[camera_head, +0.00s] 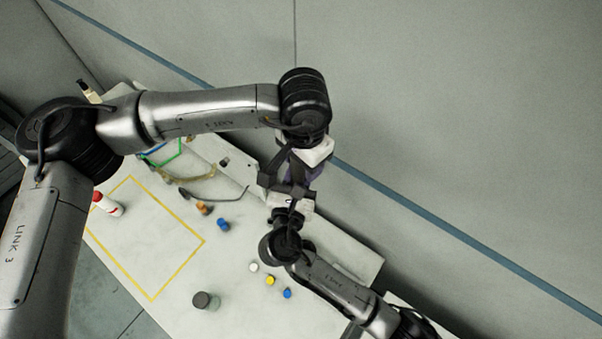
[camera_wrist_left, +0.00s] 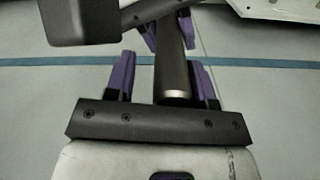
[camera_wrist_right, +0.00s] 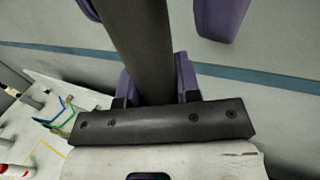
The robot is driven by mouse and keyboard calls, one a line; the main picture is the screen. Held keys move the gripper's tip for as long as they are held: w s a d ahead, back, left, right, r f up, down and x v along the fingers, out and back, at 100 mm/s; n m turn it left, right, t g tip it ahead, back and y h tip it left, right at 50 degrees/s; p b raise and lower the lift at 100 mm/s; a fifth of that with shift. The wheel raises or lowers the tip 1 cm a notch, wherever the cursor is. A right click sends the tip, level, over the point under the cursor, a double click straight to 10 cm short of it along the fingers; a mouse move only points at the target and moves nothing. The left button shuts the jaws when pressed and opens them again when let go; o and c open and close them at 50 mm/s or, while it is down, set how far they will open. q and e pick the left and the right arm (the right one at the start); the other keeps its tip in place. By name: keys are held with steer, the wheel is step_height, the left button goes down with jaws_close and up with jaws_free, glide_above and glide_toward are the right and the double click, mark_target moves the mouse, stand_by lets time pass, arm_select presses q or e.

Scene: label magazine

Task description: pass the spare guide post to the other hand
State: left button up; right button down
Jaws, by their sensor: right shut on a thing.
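The spare guide post is a dark cylinder (camera_wrist_left: 173,68) with a pale rim at its near end in the left wrist view. It also fills the middle of the right wrist view (camera_wrist_right: 140,40). My right gripper (camera_wrist_right: 153,75) is shut on it, with a purple finger on each side. My left gripper (camera_wrist_left: 163,72) is open, its purple fingers on either side of the post's end, with a clear gap on the left. In the head view my left gripper (camera_head: 285,187) meets my right one (camera_head: 286,214) above the table's back edge; the post is mostly hidden there.
The white table (camera_head: 235,265) lies below, with a yellow outlined rectangle (camera_head: 177,272). A red-and-white bottle (camera_head: 107,204), a dark grey cylinder (camera_head: 203,300), a blue piece (camera_head: 223,225) and other small coloured pieces stand on it. A wall with a blue stripe (camera_head: 440,222) is behind.

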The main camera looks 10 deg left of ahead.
arm_select(q)
steer(key=shift+o, duration=1.1)
